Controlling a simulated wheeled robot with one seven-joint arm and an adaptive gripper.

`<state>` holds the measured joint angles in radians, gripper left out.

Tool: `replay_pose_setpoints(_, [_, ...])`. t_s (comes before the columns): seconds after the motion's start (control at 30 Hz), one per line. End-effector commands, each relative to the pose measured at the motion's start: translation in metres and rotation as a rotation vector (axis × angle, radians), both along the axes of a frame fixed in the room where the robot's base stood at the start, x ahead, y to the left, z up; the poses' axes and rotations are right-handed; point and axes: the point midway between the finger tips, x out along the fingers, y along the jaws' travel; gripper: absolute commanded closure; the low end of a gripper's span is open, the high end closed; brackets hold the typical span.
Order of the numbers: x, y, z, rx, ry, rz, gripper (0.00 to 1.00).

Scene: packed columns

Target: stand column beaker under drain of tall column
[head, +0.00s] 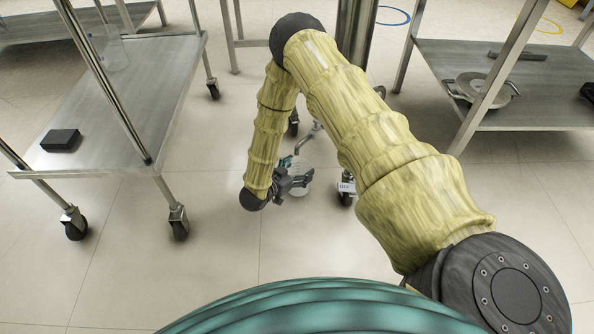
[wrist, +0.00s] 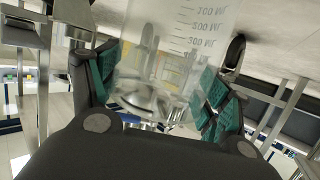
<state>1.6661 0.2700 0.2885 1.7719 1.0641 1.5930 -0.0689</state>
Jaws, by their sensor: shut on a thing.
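My gripper (head: 299,174) is low near the floor in the head view, with its fingers on either side of a clear beaker (head: 299,187). In the wrist view the teal finger pads of my gripper (wrist: 160,85) press on the beaker (wrist: 185,45), which has ML marks and looks empty. A tall metal column (head: 357,30) stands behind my arm, which hides much of it. A bent metal drain pipe (head: 309,137) shows just above and behind the beaker. I cannot tell whether the beaker touches the floor or is exactly under the pipe's mouth.
A label reading OFF (head: 346,187) and a caster are right of the beaker. A left steel cart (head: 165,90) carries a clear vessel (head: 115,52) and a black box (head: 60,140). A right cart (head: 550,115) holds a round metal part (head: 478,88). Floor in front is clear.

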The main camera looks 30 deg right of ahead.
Motion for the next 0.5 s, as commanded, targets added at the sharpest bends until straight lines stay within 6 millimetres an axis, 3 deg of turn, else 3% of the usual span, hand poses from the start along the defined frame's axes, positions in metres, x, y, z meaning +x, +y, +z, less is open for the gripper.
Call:
replay_pose_setpoints(0.2, [0.027,-0.014,-0.005,0.0,-0.002,-0.002,0.47])
replay_pose_setpoints(0.5, [0.042,-0.022,-0.006,0.0,-0.003,-0.002,0.47])
